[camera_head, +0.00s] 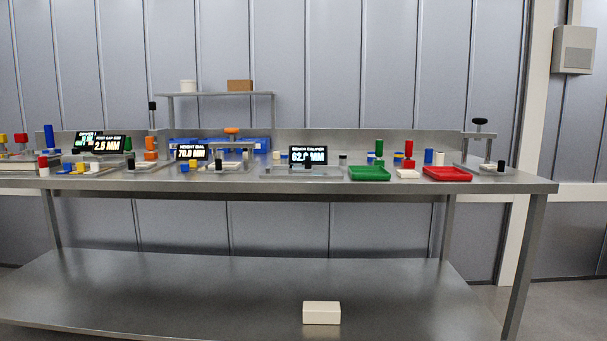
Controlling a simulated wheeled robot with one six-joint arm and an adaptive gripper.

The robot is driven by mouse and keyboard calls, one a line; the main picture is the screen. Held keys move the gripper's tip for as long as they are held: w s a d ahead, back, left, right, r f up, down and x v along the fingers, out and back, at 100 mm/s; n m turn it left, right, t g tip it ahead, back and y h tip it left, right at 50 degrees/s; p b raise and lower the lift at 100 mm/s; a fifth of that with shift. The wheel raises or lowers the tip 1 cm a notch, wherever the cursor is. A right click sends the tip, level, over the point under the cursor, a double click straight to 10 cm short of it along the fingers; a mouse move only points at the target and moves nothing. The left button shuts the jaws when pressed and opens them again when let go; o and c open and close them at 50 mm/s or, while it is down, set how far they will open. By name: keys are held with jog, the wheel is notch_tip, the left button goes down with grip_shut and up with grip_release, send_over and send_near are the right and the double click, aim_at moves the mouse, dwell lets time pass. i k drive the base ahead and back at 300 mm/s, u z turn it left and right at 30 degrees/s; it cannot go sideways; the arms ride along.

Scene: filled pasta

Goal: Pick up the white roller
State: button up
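I cannot tell for sure which thing is the white roller. A small white upright piece (440,158) stands on the steel bench (400,183) at the right, beside a blue cylinder (428,156). A white round container (188,86) stands on the raised back shelf at the left. Another small white piece with a red part (43,165) is near the bench's left end. All are small in this view. My gripper is not in view.
A green tray (369,174) and a red tray (447,174) lie near the bench's front edge. Lit displays, including one reading 2.5 MM (108,144), and several stands crowd the top. A white block (321,313) lies on the mostly clear lower shelf (200,290).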

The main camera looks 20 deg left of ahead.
aim_at(439, 157)
jog(key=u, duration=0.05)
jog(key=k, duration=0.35)
jog(key=u, duration=0.95)
jog(key=i, duration=1.35)
jog(key=z, duration=0.5)
jog(key=i, duration=0.85)
jog(key=z, duration=0.65)
